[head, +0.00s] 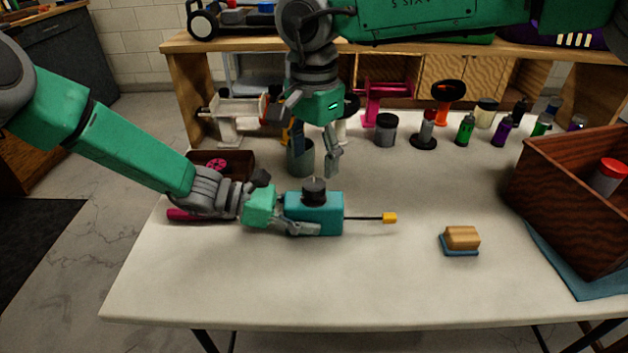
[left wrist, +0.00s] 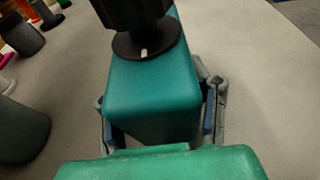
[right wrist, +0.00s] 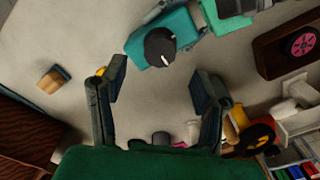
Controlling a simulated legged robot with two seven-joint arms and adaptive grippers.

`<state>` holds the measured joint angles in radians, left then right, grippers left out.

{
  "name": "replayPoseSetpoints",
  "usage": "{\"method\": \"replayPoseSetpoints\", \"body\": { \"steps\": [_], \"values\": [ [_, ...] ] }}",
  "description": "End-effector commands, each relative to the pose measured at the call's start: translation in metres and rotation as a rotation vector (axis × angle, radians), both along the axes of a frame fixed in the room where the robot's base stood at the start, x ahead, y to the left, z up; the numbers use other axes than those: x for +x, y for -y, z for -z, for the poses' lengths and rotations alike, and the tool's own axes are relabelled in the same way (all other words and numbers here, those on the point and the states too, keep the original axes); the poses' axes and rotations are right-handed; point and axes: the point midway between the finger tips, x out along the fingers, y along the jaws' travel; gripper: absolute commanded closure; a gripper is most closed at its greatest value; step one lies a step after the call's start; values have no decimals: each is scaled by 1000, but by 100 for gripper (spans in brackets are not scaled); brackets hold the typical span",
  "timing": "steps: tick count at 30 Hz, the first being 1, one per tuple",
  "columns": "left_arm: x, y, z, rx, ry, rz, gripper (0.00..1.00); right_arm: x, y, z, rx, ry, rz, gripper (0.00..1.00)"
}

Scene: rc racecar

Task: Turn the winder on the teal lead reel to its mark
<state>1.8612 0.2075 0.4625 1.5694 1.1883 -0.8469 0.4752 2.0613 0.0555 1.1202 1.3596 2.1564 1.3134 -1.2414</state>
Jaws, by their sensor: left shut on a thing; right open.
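The teal lead reel (head: 330,215) sits on the table, a box with a black winder (head: 314,190) on top. A dark lead runs out to its right and ends in a yellow tip (head: 389,218). My left gripper (head: 300,219) is shut on the reel's body from the left; the left wrist view shows a finger on each side of the reel (left wrist: 155,95). A pale line shows on the winder's round base (left wrist: 130,45). My right gripper (head: 315,150) is open and empty, above and behind the reel. The right wrist view shows the winder (right wrist: 160,46) beyond its fingers.
A sponge-like block (head: 462,238) lies to the right on a blue base. A wooden crate (head: 570,215) stands at the right edge. A grey cup (head: 300,160) stands behind the reel, with bottles and jars along the back. The front of the table is clear.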

Motion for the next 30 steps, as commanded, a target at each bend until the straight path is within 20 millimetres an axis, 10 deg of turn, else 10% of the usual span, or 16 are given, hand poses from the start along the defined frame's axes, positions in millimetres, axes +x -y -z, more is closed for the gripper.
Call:
{"method": "replayPoseSetpoints", "body": {
  "steps": [9, 21, 26, 30],
  "values": [
    [-1, -1, 3, 6, -2, -1, 81, 0, 0, 50, -1, 1, 1, 44],
    [-1, -1, 3, 6, -2, -1, 81, 0, 0, 58, 0, 3, 1, 44],
    [-1, -1, 3, 6, -2, -1, 81, 0, 0, 57, 0, 3, 1, 94],
    [-1, -1, 3, 6, -2, -1, 81, 0, 0, 57, 0, 3, 2, 94]
  ]
}}
